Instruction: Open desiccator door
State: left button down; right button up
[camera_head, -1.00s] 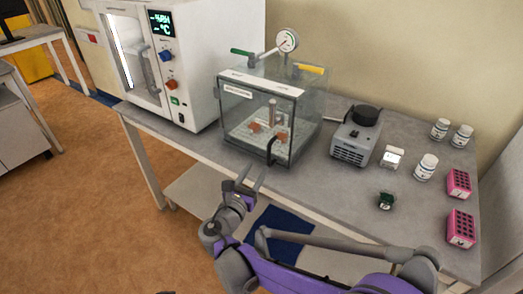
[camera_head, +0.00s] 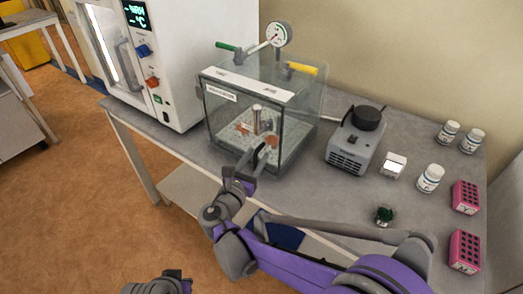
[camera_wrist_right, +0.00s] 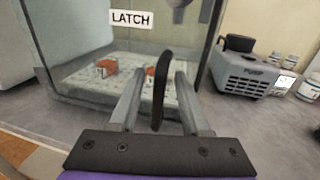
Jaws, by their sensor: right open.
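The desiccator (camera_head: 228,125) is a clear box on the bench, with a gauge and green and yellow handles on top. Its front door looks shut. The door's black upright handle (camera_wrist_right: 161,85) shows in the right wrist view, below a LATCH label (camera_wrist_right: 131,18). My right gripper (camera_head: 256,163) is open at the door's front right side. In the wrist view its two fingers stand on either side of the handle, with gaps visible. Part of my left gripper (camera_head: 168,284) shows at the bottom edge; its jaws cannot be made out.
A white oven-like cabinet (camera_head: 185,60) stands close left of the desiccator. A grey pump (camera_head: 350,145) stands to its right. The floor in front is clear.

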jog(key=shift+w, duration=0.15)
jog(key=shift+s+r, duration=0.1)
jog(key=shift+s, duration=0.15)
jog(key=shift+c, duration=0.4)
grip_shut()
jog(key=shift+w, duration=0.1)
dwell(0.6)
